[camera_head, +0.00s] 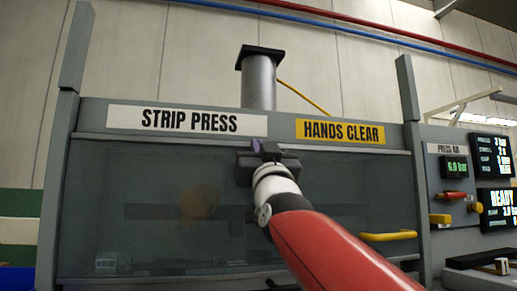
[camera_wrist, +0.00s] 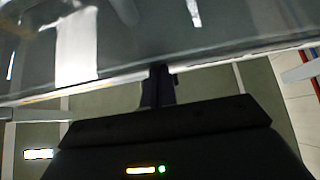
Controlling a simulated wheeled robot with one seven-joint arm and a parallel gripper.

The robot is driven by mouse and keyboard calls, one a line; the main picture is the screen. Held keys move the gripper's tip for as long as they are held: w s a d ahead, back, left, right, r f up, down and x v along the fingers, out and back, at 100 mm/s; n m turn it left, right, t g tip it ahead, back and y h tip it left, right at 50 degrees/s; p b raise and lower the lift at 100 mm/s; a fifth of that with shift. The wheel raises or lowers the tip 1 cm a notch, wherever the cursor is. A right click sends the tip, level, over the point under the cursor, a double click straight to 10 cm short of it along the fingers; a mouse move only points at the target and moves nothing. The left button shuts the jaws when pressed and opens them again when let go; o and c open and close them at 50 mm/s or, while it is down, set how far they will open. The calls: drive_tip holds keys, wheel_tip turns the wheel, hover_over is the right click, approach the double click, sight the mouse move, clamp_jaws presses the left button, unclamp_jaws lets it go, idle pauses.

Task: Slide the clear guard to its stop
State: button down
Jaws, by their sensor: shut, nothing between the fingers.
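The clear guard (camera_head: 140,215) is a smoky see-through pane across the front of the strip press, below the sign panel. A yellow handle (camera_head: 388,236) is at its lower right. My gripper (camera_head: 256,147) is at the guard's top edge, below the gap between the two signs, well above and left of the handle. In the wrist view my gripper (camera_wrist: 158,82) has its dark fingers together, pointing at a pale edge with glassy surface beyond. They hold nothing. I cannot tell whether they touch the guard. My arm hides part of the pane.
Grey posts (camera_head: 412,130) flank the press. Dim parts show behind the pane.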

drive_tip(key=shift+w+f, duration=0.2)
drive_tip(key=shift+w, duration=0.05)
drive_tip(key=r+p, duration=0.3)
drive_tip(key=r, duration=0.2)
drive_tip(key=shift+s+r+p, duration=0.1)
drive_tip(key=shift+s+p, duration=0.1)
drive_tip(key=shift+p, duration=0.15)
drive_tip(key=b+v, duration=0.5)
drive_tip(key=v, duration=0.5)
drive_tip(key=shift+f, duration=0.4)
drive_tip(key=shift+s, duration=0.1)
